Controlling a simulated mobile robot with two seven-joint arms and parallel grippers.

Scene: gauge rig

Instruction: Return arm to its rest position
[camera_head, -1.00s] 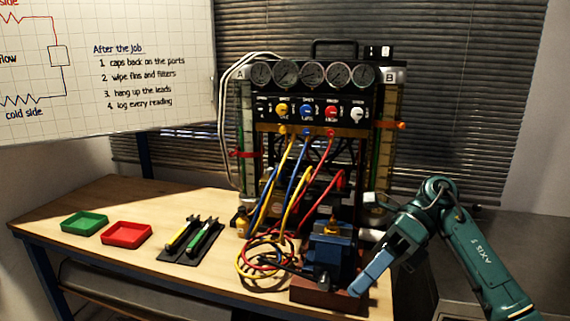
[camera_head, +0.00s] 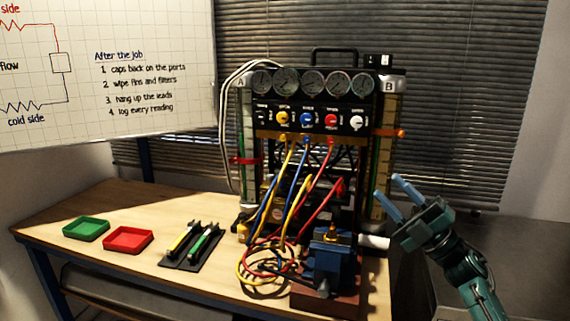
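My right arm comes in from the lower right in teal. Its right gripper (camera_head: 393,196) has two blue fingers pointing up and to the left, spread apart with nothing between them. It is in the air to the right of the gauge rig (camera_head: 310,118) and touches nothing that I can see. The rig stands upright on the bench with several round gauges and coloured knobs. A blue block-like device (camera_head: 331,262) on a brown base sits in front of the rig, clear of the gripper. My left gripper is not in the picture.
Yellow, blue and red hoses (camera_head: 262,262) loop over the wooden bench (camera_head: 130,205). A green tray (camera_head: 86,229), a red tray (camera_head: 128,240) and a black tool mat (camera_head: 192,250) lie to the left. A whiteboard (camera_head: 130,95) hangs at upper left.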

